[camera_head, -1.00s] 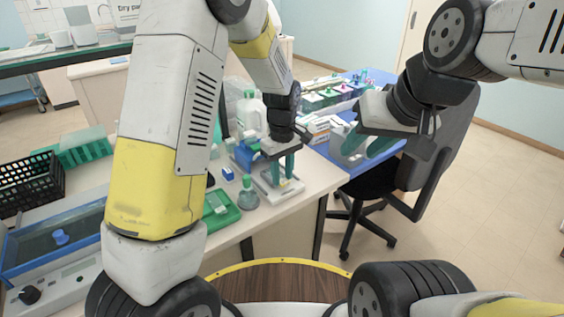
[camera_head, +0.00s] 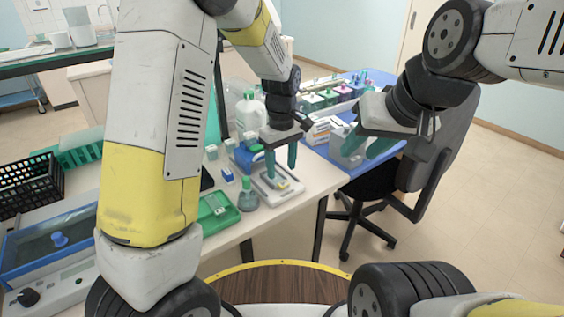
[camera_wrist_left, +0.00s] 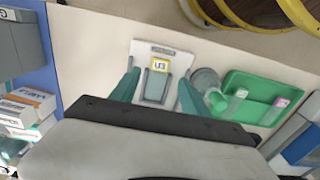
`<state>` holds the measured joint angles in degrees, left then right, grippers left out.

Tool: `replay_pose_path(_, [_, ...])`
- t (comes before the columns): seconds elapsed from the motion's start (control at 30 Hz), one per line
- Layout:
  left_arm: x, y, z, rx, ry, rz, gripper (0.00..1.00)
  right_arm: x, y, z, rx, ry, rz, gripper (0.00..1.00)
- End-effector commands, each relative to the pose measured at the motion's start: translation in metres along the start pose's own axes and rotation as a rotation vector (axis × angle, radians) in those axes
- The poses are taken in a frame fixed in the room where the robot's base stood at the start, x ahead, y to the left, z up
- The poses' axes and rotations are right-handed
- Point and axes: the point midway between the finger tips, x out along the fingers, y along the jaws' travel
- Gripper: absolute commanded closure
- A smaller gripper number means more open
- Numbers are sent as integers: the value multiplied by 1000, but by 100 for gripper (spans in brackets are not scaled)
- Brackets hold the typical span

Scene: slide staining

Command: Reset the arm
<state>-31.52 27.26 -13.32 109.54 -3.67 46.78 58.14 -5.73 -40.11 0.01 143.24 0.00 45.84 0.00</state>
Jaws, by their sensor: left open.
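My left gripper (camera_head: 281,157) hangs pointing down above a small white plate device (camera_head: 268,186) on the bench, its two green fingers spread apart with nothing between them. My right gripper (camera_head: 366,143) is at the right, with green fingers pointing down and left, over the blue table area. Its fingers seem apart, with nothing seen held.
A green-capped flask (camera_head: 248,195) and a green tray (camera_head: 219,212) stand left of the device. White bottles (camera_head: 250,112) and staining jars (camera_head: 331,96) stand behind. A black basket (camera_head: 30,183) and a blue-topped instrument (camera_head: 48,243) are at the left. A black chair (camera_head: 376,190) stands right.

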Motion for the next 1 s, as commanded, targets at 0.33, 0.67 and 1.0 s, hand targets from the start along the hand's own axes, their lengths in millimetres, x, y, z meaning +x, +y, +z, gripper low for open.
replay_pose_path(0.33, [-40,4,1,4,5,13,46,0,0,0,0,0,0,64])
replay_pose_path(0.67, [-52,-4,0,21,5,38,46,0,0,0,0,0,0,64])
replay_pose_path(1.0, [-141,-98,11,258,87,253,46,0,0,0,0,0,0,64])
